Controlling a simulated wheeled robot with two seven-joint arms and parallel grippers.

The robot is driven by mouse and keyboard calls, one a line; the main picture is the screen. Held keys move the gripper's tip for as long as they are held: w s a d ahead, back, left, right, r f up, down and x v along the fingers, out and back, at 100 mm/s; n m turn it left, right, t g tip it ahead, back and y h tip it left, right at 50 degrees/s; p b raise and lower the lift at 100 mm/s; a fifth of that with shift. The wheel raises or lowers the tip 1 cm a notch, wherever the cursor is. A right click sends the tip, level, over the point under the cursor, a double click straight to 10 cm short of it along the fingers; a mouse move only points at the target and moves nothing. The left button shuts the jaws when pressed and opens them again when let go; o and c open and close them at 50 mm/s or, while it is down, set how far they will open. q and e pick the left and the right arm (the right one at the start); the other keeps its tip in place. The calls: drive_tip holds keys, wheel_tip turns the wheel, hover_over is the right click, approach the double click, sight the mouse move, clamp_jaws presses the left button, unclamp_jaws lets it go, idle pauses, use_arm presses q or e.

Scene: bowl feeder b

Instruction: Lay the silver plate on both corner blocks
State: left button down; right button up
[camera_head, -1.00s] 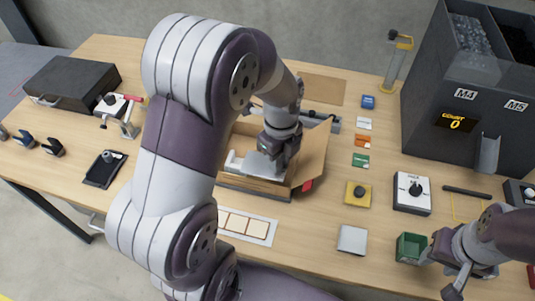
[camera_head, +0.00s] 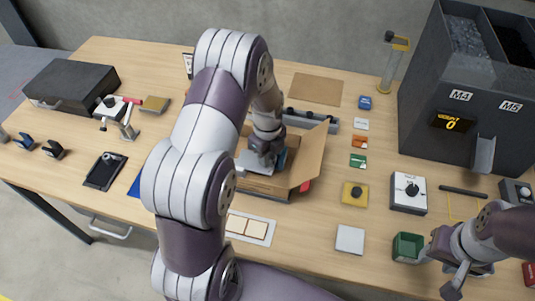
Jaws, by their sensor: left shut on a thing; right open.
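My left gripper (camera_head: 263,158) is low inside the open cardboard box (camera_head: 312,155), shut on a flat grey piece (camera_head: 246,162) that looks like the silver plate. The piece lies roughly level in the box, partly hidden by the gripper. The corner blocks cannot be made out clearly; my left arm and the gripper hide much of the box's inside. My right gripper (camera_head: 455,272) is open and empty at the lower right, beside the green bin (camera_head: 407,248).
A yellow button box (camera_head: 355,195) and a dial box (camera_head: 409,193) stand to the right. The dark feeder (camera_head: 450,125) fills the back right. A black case (camera_head: 72,84) lies at the far left.

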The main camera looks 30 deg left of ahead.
use_arm(q)
drive_tip(key=c, duration=0.9)
unclamp_jaws()
drive_tip(key=shift+f, duration=0.1)
drive_tip(key=shift+c, duration=0.2)
drive_tip(key=shift+r, duration=0.2)
wheel_tip(320, 180, up, 12)
drive_tip(key=s+d+n, duration=0.4)
drive_tip(key=s+n, duration=0.2)
drive_tip(key=n, duration=0.4)
drive_tip(key=s+d+f+n+t, duration=0.1)
drive_tip(key=s+d+n, duration=0.3)
drive_tip(key=s+n, duration=0.3)
drive_tip(key=n, duration=0.4)
drive_tip(key=shift+s+f, duration=0.15)
drive_tip(key=shift+s, duration=0.15)
